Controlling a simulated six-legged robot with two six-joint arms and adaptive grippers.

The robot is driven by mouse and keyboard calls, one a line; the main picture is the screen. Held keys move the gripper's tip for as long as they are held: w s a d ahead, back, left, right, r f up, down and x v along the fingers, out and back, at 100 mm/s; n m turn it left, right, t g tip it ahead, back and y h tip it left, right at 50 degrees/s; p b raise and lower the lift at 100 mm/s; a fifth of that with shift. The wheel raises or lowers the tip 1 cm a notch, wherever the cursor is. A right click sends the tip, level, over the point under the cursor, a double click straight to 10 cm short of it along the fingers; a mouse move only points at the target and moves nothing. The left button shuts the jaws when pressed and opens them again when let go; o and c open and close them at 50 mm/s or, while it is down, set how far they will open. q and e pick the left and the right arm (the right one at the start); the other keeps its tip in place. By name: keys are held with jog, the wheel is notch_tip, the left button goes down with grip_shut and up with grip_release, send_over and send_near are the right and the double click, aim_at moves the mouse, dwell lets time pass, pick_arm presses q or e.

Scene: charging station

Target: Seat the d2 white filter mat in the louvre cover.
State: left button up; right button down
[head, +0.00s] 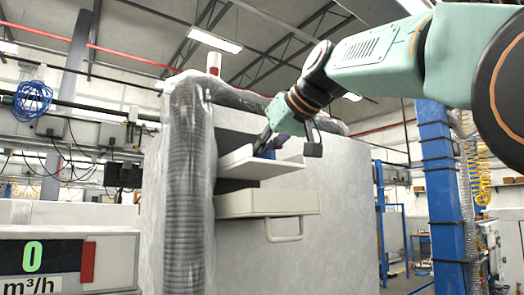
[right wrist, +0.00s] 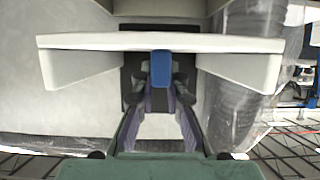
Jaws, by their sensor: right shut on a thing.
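A white hood-like panel with a side cheek at each end, which looks like the louvre cover (head: 250,163), stands out from the front of the pale cabinet. It also spans the right wrist view (right wrist: 230,43). My right gripper (head: 268,142) is at the panel in the head view. In the right wrist view its fingers (right wrist: 160,80) are closed around a blue tab (right wrist: 161,68) at the middle of the panel's edge. I cannot make out the white filter mat as a separate thing. My left gripper is not in view.
A cream tray-like box (head: 265,204) with a handle (head: 285,238) juts from the cabinet (head: 340,200) just below the panel. A wrapped ribbed hose (head: 190,190) runs down the cabinet's left. A flow display (head: 45,258) reads 0. A blue post (head: 440,190) stands right.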

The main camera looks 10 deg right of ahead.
aim_at(262, 171)
jog(key=shift+w+a+f, duration=0.1)
jog(key=shift+f, duration=0.45)
jog(key=shift+f+b, duration=0.2)
jog(key=shift+b, duration=0.3)
jog(key=shift+s+d+f+b, duration=0.5)
jog(key=shift+s+f+b, duration=0.1)
jog(key=shift+f+b, duration=0.15)
jog(key=shift+f, duration=0.25)
jog(key=shift+w+a+f+b, duration=0.1)
jog(key=shift+f+b, duration=0.1)
jog(key=shift+b, duration=0.2)
jog(key=shift+w+a+f, duration=0.1)
jog(key=shift+w+a, duration=0.15)
jog(key=shift+w, duration=0.05)
jog(key=shift+s+d, duration=0.3)
jog(key=shift+s, duration=0.15)
jog(key=shift+w+a, duration=0.3)
jog(key=shift+w, duration=0.2)
